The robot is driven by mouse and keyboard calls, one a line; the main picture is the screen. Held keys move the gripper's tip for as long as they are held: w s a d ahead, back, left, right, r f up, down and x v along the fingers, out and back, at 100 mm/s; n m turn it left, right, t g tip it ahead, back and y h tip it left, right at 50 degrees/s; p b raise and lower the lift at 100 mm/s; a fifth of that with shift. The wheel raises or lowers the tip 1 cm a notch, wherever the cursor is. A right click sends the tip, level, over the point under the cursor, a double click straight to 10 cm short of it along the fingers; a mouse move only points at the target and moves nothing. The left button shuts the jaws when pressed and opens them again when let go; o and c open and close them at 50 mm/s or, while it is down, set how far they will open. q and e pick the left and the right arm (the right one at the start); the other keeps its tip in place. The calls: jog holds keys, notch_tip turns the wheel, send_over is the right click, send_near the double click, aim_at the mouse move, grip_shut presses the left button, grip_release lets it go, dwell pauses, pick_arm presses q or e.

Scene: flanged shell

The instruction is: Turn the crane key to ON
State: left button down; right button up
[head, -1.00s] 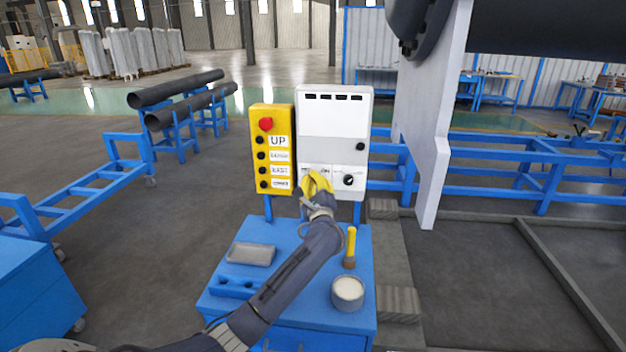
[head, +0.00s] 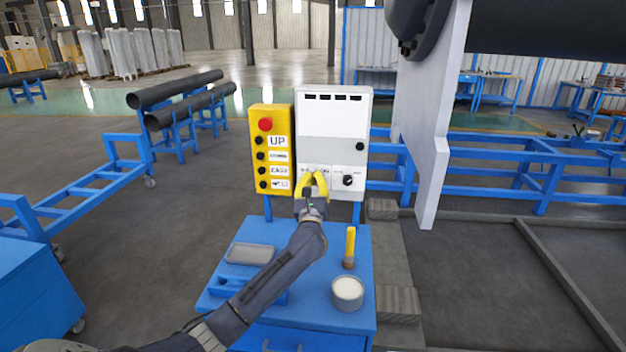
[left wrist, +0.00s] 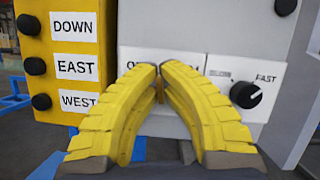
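The white control box (head: 333,120) stands behind the blue cabinet, with a label strip low on its front. My left gripper (head: 313,176) has its yellow fingers at the left half of that strip. In the left wrist view its fingertips (left wrist: 160,70) close in on a small brown piece, the crane key (left wrist: 160,92), and appear to touch it on both sides. The fingers hide most of the key and the middle of its label, so its turned position cannot be read. My right gripper is not in view.
A yellow button box (head: 271,150) adjoins on the left. A black selector knob (head: 348,180), marked FAST in the left wrist view, sits right of my fingers. A yellow-handled tool (head: 350,243) and a round tin (head: 347,292) stand on the blue cabinet (head: 325,320).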

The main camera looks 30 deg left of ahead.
pick_arm(q)
jog(key=m+h, duration=0.2)
jog(key=m, duration=0.2)
jog(key=m+t+h, duration=0.1)
jog(key=m+h, duration=0.1)
jog(key=m, duration=0.2)
jog(key=shift+r+t, duration=0.1)
jog(key=shift+t, duration=0.2)
jog(key=shift+w+d+m+h, duration=0.1)
jog(key=shift+m+h, duration=0.75)
jog(key=shift+m, duration=1)
jog(key=shift+w+d+m+h, duration=0.1)
jog(key=shift+m+h, duration=0.75)
jog(key=shift+m, duration=1)
jog(key=c, duration=1.6)
grip_release()
jog(key=shift+s+f, duration=0.1)
jog(key=shift+f, duration=0.1)
jog(key=v, duration=1.2)
jog(key=shift+r, duration=0.2)
